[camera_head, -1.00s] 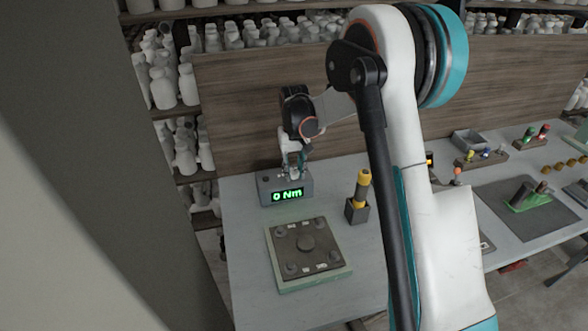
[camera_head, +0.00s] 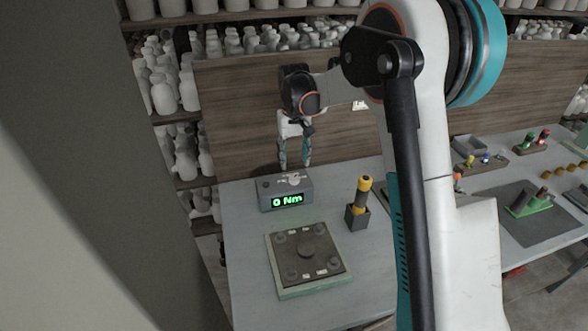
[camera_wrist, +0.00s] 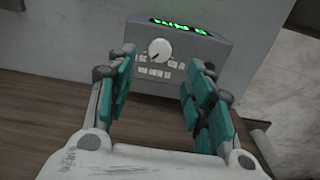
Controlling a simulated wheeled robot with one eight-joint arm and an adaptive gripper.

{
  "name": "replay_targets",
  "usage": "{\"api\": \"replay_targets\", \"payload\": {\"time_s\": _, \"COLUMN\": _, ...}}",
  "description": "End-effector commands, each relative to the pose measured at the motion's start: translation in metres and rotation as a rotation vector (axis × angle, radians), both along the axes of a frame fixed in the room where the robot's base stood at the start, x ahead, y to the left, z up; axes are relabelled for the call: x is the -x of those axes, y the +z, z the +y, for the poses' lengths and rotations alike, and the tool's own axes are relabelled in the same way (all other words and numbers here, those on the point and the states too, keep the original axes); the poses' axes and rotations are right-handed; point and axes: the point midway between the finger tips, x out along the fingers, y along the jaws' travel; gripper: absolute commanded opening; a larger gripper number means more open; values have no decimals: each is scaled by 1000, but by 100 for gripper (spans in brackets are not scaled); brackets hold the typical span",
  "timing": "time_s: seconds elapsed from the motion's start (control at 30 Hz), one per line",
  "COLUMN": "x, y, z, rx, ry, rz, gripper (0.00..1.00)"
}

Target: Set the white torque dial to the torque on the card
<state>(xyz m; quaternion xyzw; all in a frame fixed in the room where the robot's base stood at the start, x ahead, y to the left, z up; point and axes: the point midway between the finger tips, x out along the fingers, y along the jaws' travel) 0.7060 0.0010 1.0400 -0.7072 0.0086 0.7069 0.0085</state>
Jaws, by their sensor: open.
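The grey torque box (camera_head: 286,193) stands at the back left of the bench, and its green display (camera_head: 287,201) reads 0 Nm. The white torque dial (camera_head: 294,180) is on top of the box. In the wrist view the dial (camera_wrist: 159,50) is a round white knob with a dark mark, and small pale labels sit beside it. My gripper (camera_head: 294,165) is above the box, pointing down. Its teal fingers are apart and empty, and in the wrist view my gripper (camera_wrist: 160,85) frames the dial without touching it. I cannot read any torque card in these views.
A yellow-and-black tool (camera_head: 361,194) stands in a dark holder just right of the box. A plate with several bolts (camera_head: 340,287) lies in front. A wooden panel (camera_head: 240,110) rises behind the box. Small items and a grey tray (camera_head: 468,146) are farther right.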

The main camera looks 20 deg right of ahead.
Motion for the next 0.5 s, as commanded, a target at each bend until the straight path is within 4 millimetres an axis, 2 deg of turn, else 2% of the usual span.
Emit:
{"api": "replay_targets", "payload": {"time_s": 0.1, "x": 1, "y": 22, "z": 0, "rx": 0, "ry": 0, "rz": 0, "gripper": 48}}
{"api": "replay_targets", "payload": {"time_s": 0.2, "x": 0, "y": 35, "z": 0, "rx": 0, "ry": 0, "rz": 0, "gripper": 48}}
{"api": "replay_targets", "payload": {"time_s": 0.3, "x": 0, "y": 43, "z": 0, "rx": 0, "ry": 0, "rz": 0, "gripper": 48}}
{"api": "replay_targets", "payload": {"time_s": 0.5, "x": 0, "y": 48, "z": 0, "rx": 0, "ry": 0, "rz": 0, "gripper": 48}}
